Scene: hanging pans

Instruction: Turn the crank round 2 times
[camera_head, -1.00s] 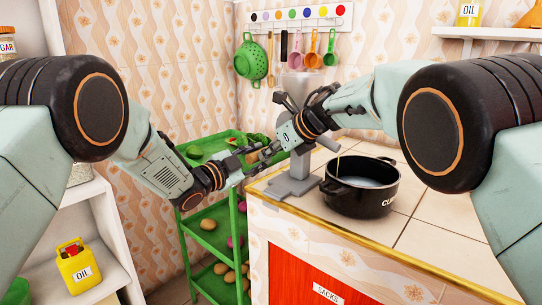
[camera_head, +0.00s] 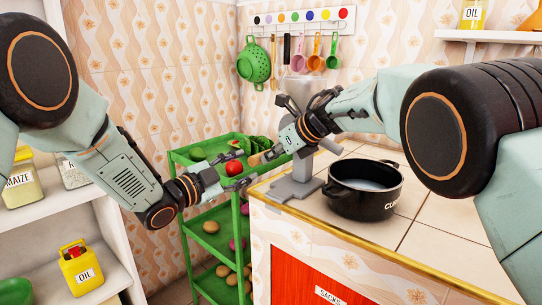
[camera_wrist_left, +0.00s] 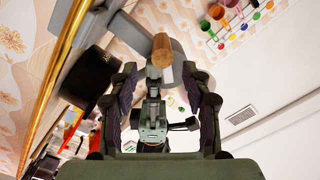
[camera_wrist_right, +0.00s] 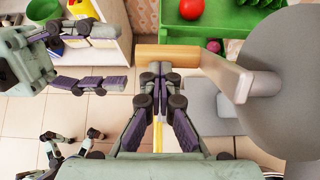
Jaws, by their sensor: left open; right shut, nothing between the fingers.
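The grey grinder (camera_head: 301,170) stands at the counter's near left corner. Its crank arm (camera_wrist_right: 222,74) shows in the right wrist view and ends in a wooden handle (camera_wrist_right: 170,53). The handle also shows in the left wrist view (camera_wrist_left: 162,48), ahead of the open fingers and apart from them. My left gripper (camera_head: 219,179) is open and empty, left of the handle in the head view. My right gripper (camera_wrist_right: 157,72) is shut with nothing in it, its tips right by the handle; I cannot tell whether they touch it. In the head view the right gripper partly hides the grinder and crank.
A black pot (camera_head: 365,200) stands on the tiled counter just right of the grinder. A green shelf rack (camera_head: 208,228) with a red tomato (camera_head: 234,168) is behind my left gripper. Utensils hang on the wall rack (camera_head: 302,22). White shelves (camera_head: 117,270) stand at left.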

